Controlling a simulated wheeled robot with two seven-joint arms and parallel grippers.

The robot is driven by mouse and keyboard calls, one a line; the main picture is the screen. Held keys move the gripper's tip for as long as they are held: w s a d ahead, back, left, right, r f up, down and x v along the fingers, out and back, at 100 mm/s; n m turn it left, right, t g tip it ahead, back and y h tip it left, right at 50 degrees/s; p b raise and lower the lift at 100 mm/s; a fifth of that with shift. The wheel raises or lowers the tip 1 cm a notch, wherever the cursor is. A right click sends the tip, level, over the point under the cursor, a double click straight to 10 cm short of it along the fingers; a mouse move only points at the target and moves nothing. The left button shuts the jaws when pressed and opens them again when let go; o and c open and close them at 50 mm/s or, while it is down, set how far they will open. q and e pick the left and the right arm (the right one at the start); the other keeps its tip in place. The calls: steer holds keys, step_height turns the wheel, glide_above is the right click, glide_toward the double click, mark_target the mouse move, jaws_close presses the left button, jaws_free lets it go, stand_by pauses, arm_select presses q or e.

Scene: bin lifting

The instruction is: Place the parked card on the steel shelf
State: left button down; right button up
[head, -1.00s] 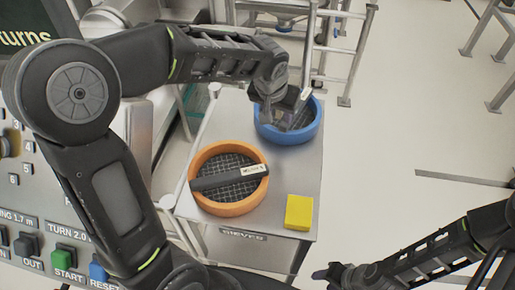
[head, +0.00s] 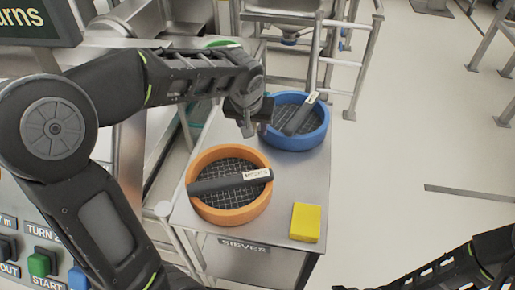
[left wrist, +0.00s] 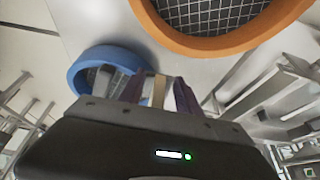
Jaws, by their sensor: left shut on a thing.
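My left gripper (head: 252,124) is at the left side of the blue sieve (head: 322,138), over the steel top (head: 275,190) of a stand labelled SIEVES. In the left wrist view its two fingers (left wrist: 158,92) are shut on a thin tan piece (left wrist: 158,90), seen nearly edge-on; it looks like the card. Its face is hidden, and I cannot make it out in the head view. My right gripper (head: 345,288) barely shows at the bottom edge, cut off, so its jaws cannot be read.
An orange sieve (head: 264,205) with a dark labelled bar (head: 225,183) across it is in front of the blue one, which holds a similar bar (head: 301,116). A yellow block (head: 306,222) lies at the near right corner.

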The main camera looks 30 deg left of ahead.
arm_select(q)
steer(key=shift+f, duration=1.9)
steer(key=shift+f, duration=1.85)
steer(key=shift+b, duration=0.3)
steer(key=shift+f, duration=0.2)
steer(key=c, duration=0.8)
jaws_free()
steer(key=shift+c, duration=0.2)
steer(key=shift+r, duration=0.1)
steer(key=shift+s+r, duration=0.1)
steer(key=shift+r, duration=0.4)
steer(key=v, duration=1.1)
steer(key=shift+p, duration=0.4)
